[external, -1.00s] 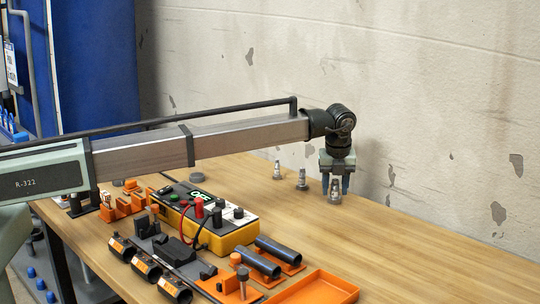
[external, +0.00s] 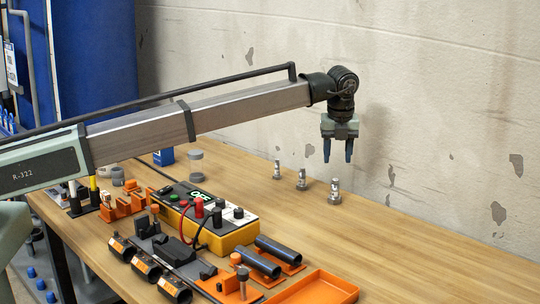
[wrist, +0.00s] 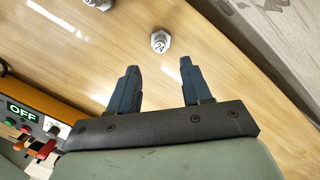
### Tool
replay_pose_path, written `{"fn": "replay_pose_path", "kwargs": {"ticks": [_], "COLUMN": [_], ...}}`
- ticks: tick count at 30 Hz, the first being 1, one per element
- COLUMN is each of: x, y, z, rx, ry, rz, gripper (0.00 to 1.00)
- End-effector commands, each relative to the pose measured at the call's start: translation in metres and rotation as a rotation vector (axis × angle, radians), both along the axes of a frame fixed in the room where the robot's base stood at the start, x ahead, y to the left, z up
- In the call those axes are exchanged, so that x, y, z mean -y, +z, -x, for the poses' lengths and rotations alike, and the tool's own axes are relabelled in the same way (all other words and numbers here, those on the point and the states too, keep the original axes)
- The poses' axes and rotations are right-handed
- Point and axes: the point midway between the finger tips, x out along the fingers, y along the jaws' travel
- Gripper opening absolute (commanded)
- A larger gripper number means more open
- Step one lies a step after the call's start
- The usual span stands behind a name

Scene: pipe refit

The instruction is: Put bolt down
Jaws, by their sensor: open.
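My gripper (external: 338,152) is open and empty, raised above the table near the wall. Three silver bolts stand upright in a row on the wood. The right bolt (external: 335,190) stands nearest below my gripper, apart from it. The middle bolt (external: 301,180) and the left bolt (external: 277,170) stand further left. In the wrist view, a bolt marked 24 (wrist: 160,42) stands on the table ahead of the open fingers (wrist: 155,85). Another bolt (wrist: 97,3) is cut off at the top edge.
A yellow box (external: 232,236) with an OFF display stands left of the bolts. Dark pipes (external: 275,250) on orange holders and an orange tray (external: 312,288) lie at the front. The wall (external: 440,130) runs close behind. The right side of the table is clear.

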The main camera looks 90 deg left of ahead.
Motion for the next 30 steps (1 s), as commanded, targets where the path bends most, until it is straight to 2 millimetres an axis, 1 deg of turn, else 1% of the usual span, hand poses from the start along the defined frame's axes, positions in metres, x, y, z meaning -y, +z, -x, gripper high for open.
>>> {"fn": "replay_pose_path", "kwargs": {"ticks": [3, 7, 17, 20, 23, 25, 26, 27, 29, 30], "x": [0.002, 0.003, 0.003, 0.009, 0.031, 0.057, 0.072, 0.092, 0.126, 0.15], "y": [0.012, 0.018, 0.02, 0.018, 0.012, 0.005, 0.001, -0.003, -0.01, -0.014], "z": [0.0, 0.0, 0.0, -0.002, -0.012, -0.024, -0.03, -0.038, -0.05, -0.058], "rx": [0.001, 0.0, 0.0, 0.007, 0.041, 0.081, 0.103, 0.133, 0.18, 0.21], "ry": [0.0, 0.0, 0.0, 0.002, 0.015, 0.033, 0.044, 0.062, 0.093, 0.117], "rz": [0.0, 0.0, 0.0, 0.005, 0.025, 0.053, 0.069, 0.094, 0.138, 0.17], "gripper": [0.49, 0.49, 0.49, 0.49, 0.49, 0.49, 0.49, 0.49, 0.49, 0.49]}}
